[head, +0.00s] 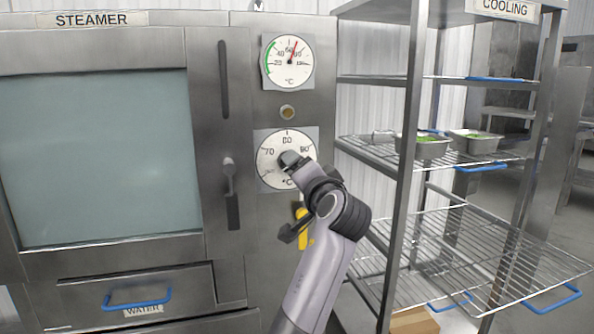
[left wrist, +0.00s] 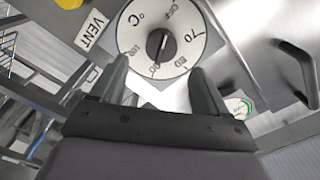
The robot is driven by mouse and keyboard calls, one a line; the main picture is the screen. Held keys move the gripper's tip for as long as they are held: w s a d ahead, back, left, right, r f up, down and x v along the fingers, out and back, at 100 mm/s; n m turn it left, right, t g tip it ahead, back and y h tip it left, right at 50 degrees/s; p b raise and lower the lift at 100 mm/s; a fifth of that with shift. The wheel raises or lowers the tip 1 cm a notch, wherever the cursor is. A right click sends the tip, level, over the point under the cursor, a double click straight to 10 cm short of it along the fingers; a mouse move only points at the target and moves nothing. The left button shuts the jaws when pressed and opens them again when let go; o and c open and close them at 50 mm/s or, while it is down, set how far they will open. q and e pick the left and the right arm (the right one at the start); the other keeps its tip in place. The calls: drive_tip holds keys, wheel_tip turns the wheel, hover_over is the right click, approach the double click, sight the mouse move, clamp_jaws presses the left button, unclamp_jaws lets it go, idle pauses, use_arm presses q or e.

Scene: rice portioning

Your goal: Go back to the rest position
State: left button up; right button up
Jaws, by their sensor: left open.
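My left gripper (head: 293,166) is in front of the steamer's lower dial (head: 265,160), and its arm rises from the bottom of the head view. In the left wrist view, the left gripper (left wrist: 160,75) has its two fingers spread with nothing between them. The white dial (left wrist: 135,30) and its dark knob (left wrist: 163,43) lie beyond the fingertips, and the fingers do not close on the knob. In the head view my gripper partly covers the dial. My right gripper is not in view.
The steamer has a closed glass door (head: 100,150), a door handle (head: 229,178), an upper gauge (head: 288,62) and a water drawer (head: 137,297). A yellow handle (head: 304,228) is beside my arm. The cooling rack (head: 408,150) at right holds metal trays (head: 432,150) with green contents.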

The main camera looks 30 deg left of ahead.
use_arm(q)
drive_tip(key=shift+s+d, duration=0.3)
drive_tip(key=shift+f, duration=0.1)
drive_tip(key=s+d+f+m+h+p, duration=0.1)
drive_tip(key=s+d+f+h+p, duration=0.15)
drive_tip(key=f, duration=0.65)
drive_tip(key=s+d+f+m+t+h+p, duration=0.15)
drive_tip(key=f+h, duration=0.25)
drive_tip(key=f, duration=0.4)
drive_tip(key=s+d+f+m+h+p, duration=0.1)
drive_tip(key=s+d+f+m+h, duration=0.15)
drive_tip(key=f, duration=0.65)
drive_tip(key=s+d+f+n+g+h+p, duration=0.1)
drive_tip(key=s+d+f+h, duration=0.1)
drive_tip(key=s, duration=0.5)
drive_tip(key=s+d+f+n+h+p, duration=0.1)
drive_tip(key=s+d+f+h, duration=0.1)
drive_tip(key=s+f, duration=0.3)
drive_tip(key=s+d+f+n+g+h+p, duration=0.1)
drive_tip(key=s+f, duration=0.3)
drive_tip(key=s, duration=0.7)
drive_tip(key=shift+d+n+g+h+p, duration=0.4)
drive_tip(key=shift+d+h+p, duration=0.15)
drive_tip(key=shift+d+h, duration=0.35)
